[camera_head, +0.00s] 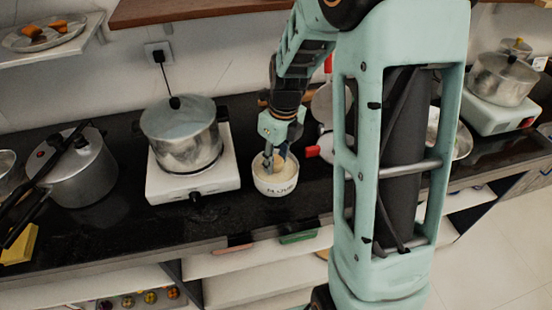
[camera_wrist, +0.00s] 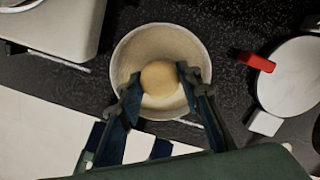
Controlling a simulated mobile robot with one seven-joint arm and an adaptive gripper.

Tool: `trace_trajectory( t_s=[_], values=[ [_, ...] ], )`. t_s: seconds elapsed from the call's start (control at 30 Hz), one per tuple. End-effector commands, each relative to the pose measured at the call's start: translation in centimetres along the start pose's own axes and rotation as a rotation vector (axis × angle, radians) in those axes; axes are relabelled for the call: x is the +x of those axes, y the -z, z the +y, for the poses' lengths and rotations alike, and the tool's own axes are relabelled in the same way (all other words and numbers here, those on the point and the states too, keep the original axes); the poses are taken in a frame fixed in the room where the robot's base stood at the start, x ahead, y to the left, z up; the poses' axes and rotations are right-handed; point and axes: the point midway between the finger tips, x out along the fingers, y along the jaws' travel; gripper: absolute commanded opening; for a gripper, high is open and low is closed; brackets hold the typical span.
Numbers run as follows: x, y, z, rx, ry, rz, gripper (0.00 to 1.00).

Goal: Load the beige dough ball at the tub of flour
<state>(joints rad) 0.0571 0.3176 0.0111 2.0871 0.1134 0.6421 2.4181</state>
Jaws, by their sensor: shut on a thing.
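The tub of flour (camera_head: 266,183) is a round white tub with dark lettering. It stands on the black counter, to the right of a white hot plate. In the wrist view the tub (camera_wrist: 125,53) is seen from above, with a pale inside. The beige dough ball (camera_wrist: 159,77) is between the two fingers of my gripper (camera_wrist: 157,82), within the tub's outline. My gripper (camera_head: 275,160) points down into the tub in the head view and is shut on the ball. The ball itself is hidden or too small to tell in the head view.
A lidded pot (camera_head: 182,140) stands on the white hot plate (camera_head: 164,187) close left of the tub. A pressure cooker (camera_head: 84,178) is farther left. In the wrist view a pan with a red part (camera_wrist: 290,78) lies right of the tub. The counter's front edge is near.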

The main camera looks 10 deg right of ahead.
Motion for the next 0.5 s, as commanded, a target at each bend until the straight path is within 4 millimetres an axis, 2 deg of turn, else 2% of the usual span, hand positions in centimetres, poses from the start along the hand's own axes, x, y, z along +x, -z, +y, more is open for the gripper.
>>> trace_trajectory(
  t_s=[0.5],
  values=[
    [0.59, 0.06, 0.01, -0.001, 0.0, 0.0, 0.13]
  ],
)
